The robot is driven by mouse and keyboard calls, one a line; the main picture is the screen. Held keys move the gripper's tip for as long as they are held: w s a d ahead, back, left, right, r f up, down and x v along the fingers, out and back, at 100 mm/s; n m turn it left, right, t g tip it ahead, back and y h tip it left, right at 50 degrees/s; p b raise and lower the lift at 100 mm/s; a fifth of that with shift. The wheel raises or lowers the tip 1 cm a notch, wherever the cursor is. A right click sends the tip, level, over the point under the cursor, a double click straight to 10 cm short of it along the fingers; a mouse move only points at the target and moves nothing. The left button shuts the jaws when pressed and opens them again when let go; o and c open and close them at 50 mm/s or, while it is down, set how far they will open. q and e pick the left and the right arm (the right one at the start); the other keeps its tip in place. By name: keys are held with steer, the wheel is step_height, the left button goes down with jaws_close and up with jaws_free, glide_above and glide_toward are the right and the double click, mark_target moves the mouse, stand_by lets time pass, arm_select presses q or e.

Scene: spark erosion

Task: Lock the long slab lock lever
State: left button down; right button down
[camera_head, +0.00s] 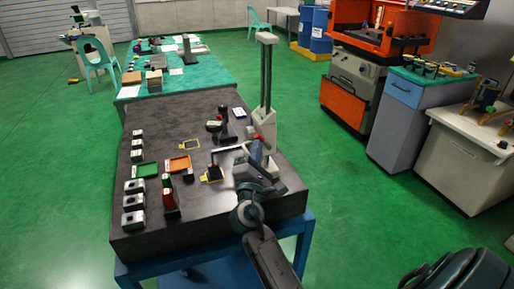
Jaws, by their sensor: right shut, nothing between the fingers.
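A small upright lever with a red tip (212,160) stands on a dark base with a yellow edge (212,179), on the dark slab table (190,225). It looks like the lock lever, but the view is too small to tell whether it is locked. My right gripper (257,152) is right of the lever and apart from it, in front of the tall column stand (266,85). It is shut and empty. My right arm hides part of the stand's foot and the table's front right. My left gripper is not in view.
Several grey blocks (133,202) line the table's left edge. A dark instrument (223,125) stands behind.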

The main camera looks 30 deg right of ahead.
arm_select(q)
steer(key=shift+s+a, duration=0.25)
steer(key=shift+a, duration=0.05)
arm_select(e)
steer(key=shift+a+r, duration=0.15)
steer(key=shift+r, duration=0.05)
